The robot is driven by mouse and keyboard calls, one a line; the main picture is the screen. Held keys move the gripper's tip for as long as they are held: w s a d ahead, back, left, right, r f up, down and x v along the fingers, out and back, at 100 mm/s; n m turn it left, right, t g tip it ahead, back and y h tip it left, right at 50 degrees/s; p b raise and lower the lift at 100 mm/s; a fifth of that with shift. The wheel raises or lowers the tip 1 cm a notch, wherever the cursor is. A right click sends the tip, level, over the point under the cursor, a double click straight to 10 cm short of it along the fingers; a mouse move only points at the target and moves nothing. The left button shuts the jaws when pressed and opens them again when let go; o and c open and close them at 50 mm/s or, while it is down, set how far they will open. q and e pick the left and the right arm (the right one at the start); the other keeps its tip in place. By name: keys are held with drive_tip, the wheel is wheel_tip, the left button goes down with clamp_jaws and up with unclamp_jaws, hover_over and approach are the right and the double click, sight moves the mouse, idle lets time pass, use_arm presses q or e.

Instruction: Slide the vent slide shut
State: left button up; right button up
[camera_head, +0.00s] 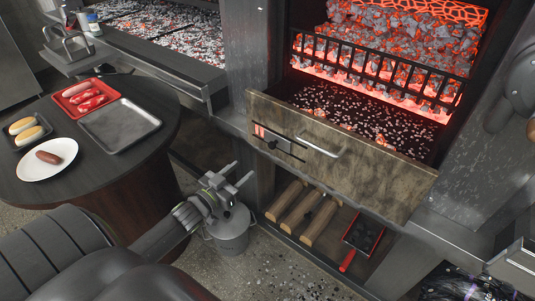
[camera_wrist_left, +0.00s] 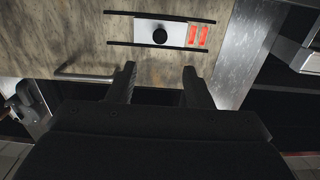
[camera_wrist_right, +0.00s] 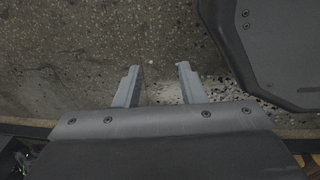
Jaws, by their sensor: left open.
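The vent slide (camera_head: 278,143) is a small silver plate with a black knob, set between two dark rails on the front of the pulled-out drawer. Two red slots show uncovered at its left end in the head view. In the left wrist view the slide (camera_wrist_left: 174,34) is above the fingers, with the red slots to its right. My left gripper (camera_head: 238,175) is open and empty, below and left of the slide, apart from it. Its fingers also show in the left wrist view (camera_wrist_left: 160,84). My right gripper (camera_wrist_right: 157,75) is open and empty above the floor.
The drawer front (camera_head: 370,170) has a bar handle (camera_head: 320,147); ash and embers lie behind it. A metal bucket (camera_head: 230,235) stands below my left gripper. Logs (camera_head: 298,205) lie on a low shelf. A round table (camera_head: 140,165) with food trays is at left.

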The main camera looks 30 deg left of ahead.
use_arm(q)
drive_tip(key=w+b, duration=0.1)
drive_tip(key=b, duration=0.2)
use_arm(e)
drive_tip(key=w+f+b, duration=0.3)
drive_tip(key=f+b, duration=0.1)
drive_tip(key=f, duration=0.2)
use_arm(q)
drive_tip(key=b, duration=0.2)
approach(270, 146)
drive_tip(key=shift+w, duration=1.45)
drive_tip(key=shift+w+d+b, duration=0.2)
drive_tip(key=shift+w+b, duration=0.05)
drive_tip(key=shift+w, duration=0.35)
drive_tip(key=shift+w+d+b, duration=0.2)
drive_tip(key=shift+w, duration=0.45)
drive_tip(key=shift+w+d+b, duration=0.1)
drive_tip(key=shift+w+b, duration=0.35)
drive_tip(key=shift+w, duration=1.1)
use_arm(e)
drive_tip(key=w+a+r, duration=0.2)
drive_tip(key=w+r, duration=0.4)
drive_tip(key=shift+w+a+r+m+y, duration=0.2)
drive_tip(key=shift+w+r+m+y, duration=0.05)
drive_tip(key=shift+m+y, duration=0.05)
use_arm(q)
drive_tip(key=shift+r, duration=0.1)
clamp_jaws()
